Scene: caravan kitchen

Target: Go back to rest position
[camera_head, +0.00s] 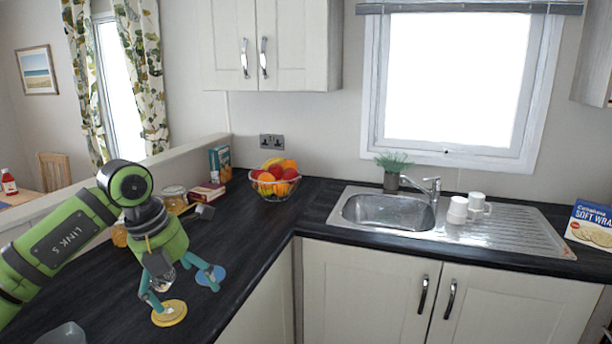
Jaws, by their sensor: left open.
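My left arm comes in from the left in green and black. Its gripper (186,291) hangs over the dark worktop (254,229) with its two teal fingers spread wide apart. Nothing shows between the fingers. A yellow disc (170,314) shows at the nearer fingertip and a blue disc (211,274) at the farther one. I cannot tell whether the fingertips touch these discs. My right gripper is not in view.
Glass jars (174,195) and books (208,193) stand along the low wall behind my arm. A fruit bowl (275,182) sits in the corner. A sink (390,211), white cups (458,210) and a wrap box (590,225) are right. A grey object (64,334) lies at the lower left.

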